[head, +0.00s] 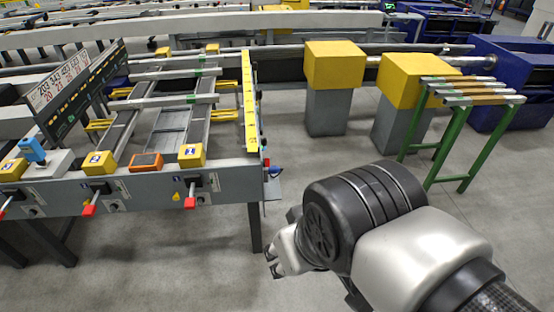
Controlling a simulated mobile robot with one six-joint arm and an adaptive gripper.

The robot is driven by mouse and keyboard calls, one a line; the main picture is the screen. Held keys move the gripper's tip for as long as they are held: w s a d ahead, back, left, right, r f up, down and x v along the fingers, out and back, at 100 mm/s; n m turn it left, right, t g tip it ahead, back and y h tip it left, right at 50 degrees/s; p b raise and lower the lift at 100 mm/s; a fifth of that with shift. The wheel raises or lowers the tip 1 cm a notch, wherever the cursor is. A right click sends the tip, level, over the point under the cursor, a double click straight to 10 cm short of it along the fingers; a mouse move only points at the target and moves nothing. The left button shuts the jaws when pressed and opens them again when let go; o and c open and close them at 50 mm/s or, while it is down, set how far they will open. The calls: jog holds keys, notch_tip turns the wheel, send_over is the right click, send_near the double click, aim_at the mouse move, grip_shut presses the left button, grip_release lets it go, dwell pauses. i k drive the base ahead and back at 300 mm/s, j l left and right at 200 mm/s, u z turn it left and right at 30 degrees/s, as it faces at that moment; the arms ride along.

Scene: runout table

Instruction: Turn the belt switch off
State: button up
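The runout table's grey front panel (140,190) is at the left. It carries red-tipped levers, one at its middle (89,210), one near its right end (189,203) and one at the far left (3,213). A blue-handled control (33,151) stands on a grey box at the left. I cannot tell which of these is the belt switch; no label is readable. My gripper (272,265) is low, right of the panel and apart from it, over the floor. Its small dark fingertips show, but their opening is unclear. My wrist hides part of it.
Yellow boxes (192,155) and an orange box (146,162) sit along the panel top. A yellow ruled strip (250,105) edges the table's right side. Yellow-topped grey pedestals (335,66) and a green stand (447,146) are behind my arm. Floor before the panel is clear.

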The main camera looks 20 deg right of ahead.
aim_at(265, 162)
jog(key=k+l, duration=0.15)
jog(key=l, duration=0.15)
jog(key=k+l, duration=0.1)
jog(key=l, duration=0.15)
jog(key=k+l, duration=0.15)
jog(key=l, duration=0.15)
jog(key=u, duration=0.6)
jog(key=i+l+u, duration=0.2)
jog(key=l, duration=0.15)
jog(key=i+l+u, duration=0.2)
jog(key=l, duration=0.2)
jog(key=i+l+u, duration=0.2)
jog(key=l, duration=0.2)
jog(key=l+u, duration=0.2)
jog(key=l, duration=0.2)
jog(key=i+l+u, duration=0.2)
jog(key=l, duration=0.3)
jog(key=l+u, duration=0.2)
jog(key=l, duration=0.95)
jog(key=i, duration=0.05)
